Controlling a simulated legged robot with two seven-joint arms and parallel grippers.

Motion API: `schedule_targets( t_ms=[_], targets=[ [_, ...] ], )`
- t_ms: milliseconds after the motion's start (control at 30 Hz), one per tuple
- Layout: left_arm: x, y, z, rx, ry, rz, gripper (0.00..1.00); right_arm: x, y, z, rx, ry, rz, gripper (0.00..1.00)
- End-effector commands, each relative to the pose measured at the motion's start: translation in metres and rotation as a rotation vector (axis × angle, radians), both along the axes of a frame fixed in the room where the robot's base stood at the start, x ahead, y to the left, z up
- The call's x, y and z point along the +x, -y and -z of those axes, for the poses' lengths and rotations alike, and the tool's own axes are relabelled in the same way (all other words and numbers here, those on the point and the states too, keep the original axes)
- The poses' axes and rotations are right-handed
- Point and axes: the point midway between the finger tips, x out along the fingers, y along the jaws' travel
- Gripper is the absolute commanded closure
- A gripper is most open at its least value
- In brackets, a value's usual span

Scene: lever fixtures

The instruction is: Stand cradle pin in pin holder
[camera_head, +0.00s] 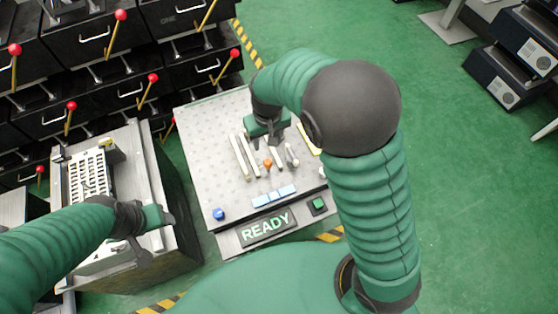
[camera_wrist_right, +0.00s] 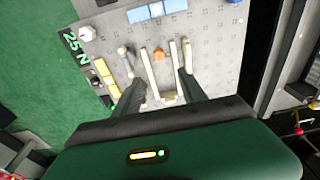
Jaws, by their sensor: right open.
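My right gripper (camera_head: 270,138) hangs over the middle of the grey perforated board (camera_head: 205,160), pointing down. In the right wrist view its two dark fingers (camera_wrist_right: 158,95) are apart, with nothing seen gripped between them. Pale rods (camera_head: 243,156) lie on the board, and the fingers straddle some of them (camera_wrist_right: 150,75). A small orange piece (camera_head: 267,163) is by the rods; it also shows in the right wrist view (camera_wrist_right: 158,55). A pale grey upright piece (camera_head: 292,156) stands right of the rods. I cannot tell which piece is the cradle pin or holder. My left gripper (camera_head: 152,232) is over the left cabinet.
Light-blue blocks (camera_head: 273,196), a blue knob (camera_head: 218,214), a green button (camera_head: 318,205) and a READY sign (camera_head: 266,228) are at the board's near side. A slotted cream plate (camera_head: 90,175) lies on the left cabinet. Black lever boxes (camera_head: 90,35) stand behind.

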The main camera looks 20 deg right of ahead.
Motion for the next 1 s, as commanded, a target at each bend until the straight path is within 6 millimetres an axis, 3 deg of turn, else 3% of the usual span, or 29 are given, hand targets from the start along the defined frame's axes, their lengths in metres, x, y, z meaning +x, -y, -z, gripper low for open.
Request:
schedule_targets(
  t_ms=[33,100,300,533,800,1000],
  targets=[
    [0.0,0.0,0.011,0.0,-0.001,-0.001,0.39,0.0,0.001,0.02,-0.002,-0.005,0.001,0.51],
    [0.0,0.0,0.018,0.0,-0.001,-0.001,0.39,0.003,0.001,0.04,-0.001,-0.005,0.002,0.51],
    [0.0,0.0,0.035,0.0,-0.001,-0.001,0.39,0.009,0.002,0.087,0.0,-0.003,0.002,0.51],
    [0.0,0.0,0.044,0.0,0.0,0.0,0.39,0.01,0.002,0.108,0.001,-0.001,0.003,0.51],
    [0.0,0.0,0.069,0.0,-0.001,0.0,0.39,0.011,0.003,0.153,0.001,-0.002,0.001,0.51],
    [0.0,0.0,0.066,0.0,0.0,0.0,0.39,0.011,0.003,0.152,0.002,0.0,0.002,0.51]
  ],
)
